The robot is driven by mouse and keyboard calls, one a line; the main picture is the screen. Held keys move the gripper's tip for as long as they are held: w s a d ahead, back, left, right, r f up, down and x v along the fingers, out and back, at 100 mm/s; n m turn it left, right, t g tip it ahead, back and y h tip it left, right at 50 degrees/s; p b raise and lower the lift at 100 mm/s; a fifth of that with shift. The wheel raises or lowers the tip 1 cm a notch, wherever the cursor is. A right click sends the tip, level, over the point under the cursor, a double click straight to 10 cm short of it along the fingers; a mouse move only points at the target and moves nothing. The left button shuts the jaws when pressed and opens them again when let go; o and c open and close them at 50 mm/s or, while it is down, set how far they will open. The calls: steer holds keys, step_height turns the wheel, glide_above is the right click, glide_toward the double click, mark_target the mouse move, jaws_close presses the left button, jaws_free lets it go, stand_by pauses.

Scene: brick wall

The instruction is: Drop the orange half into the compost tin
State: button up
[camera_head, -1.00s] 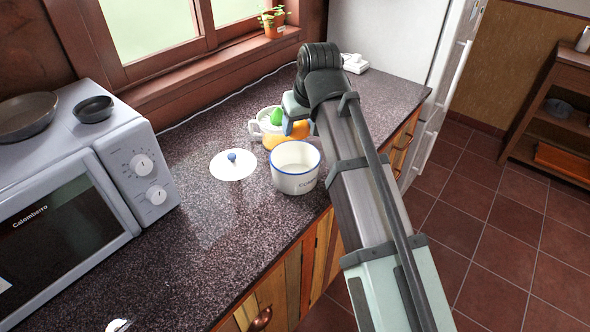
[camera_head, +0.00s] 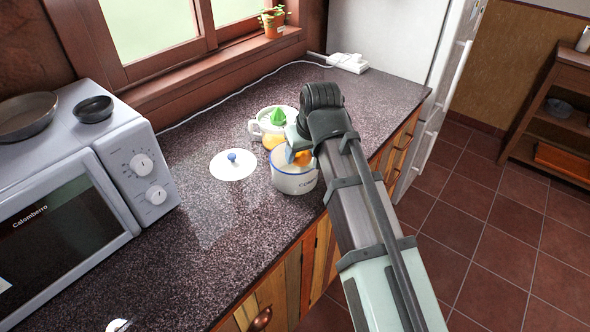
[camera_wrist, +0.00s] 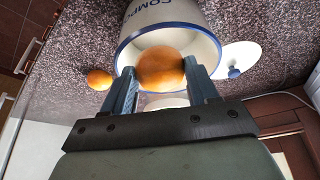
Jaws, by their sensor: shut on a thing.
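The compost tin (camera_head: 292,183) is white with a blue rim and stands open on the counter. It also shows in the wrist view (camera_wrist: 205,17) with part of its lettering, "COMPO". My gripper (camera_head: 296,154) is over the tin's mouth. In the wrist view my gripper (camera_wrist: 163,82) is shut on the orange half (camera_wrist: 165,68), one finger on each side. The orange half is in front of the tin's opening there. It also shows in the head view (camera_head: 303,157), partly hidden by the gripper. I cannot tell how far it is below the rim.
A white lid (camera_head: 232,165) with a blue knob lies left of the tin. A juicer jug (camera_head: 256,127) with a green cone stands behind it. Another orange piece (camera_wrist: 99,79) lies on the counter in the wrist view. A microwave (camera_head: 75,190) stands at the left.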

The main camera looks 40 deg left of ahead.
steer(key=shift+f, duration=0.25)
steer(key=o, duration=1.2)
steer(key=shift+o, duration=0.2)
steer(key=shift+r, duration=0.15)
steer(key=v, duration=1.3)
steer(key=shift+r, duration=0.3)
steer(key=shift+d, duration=0.1)
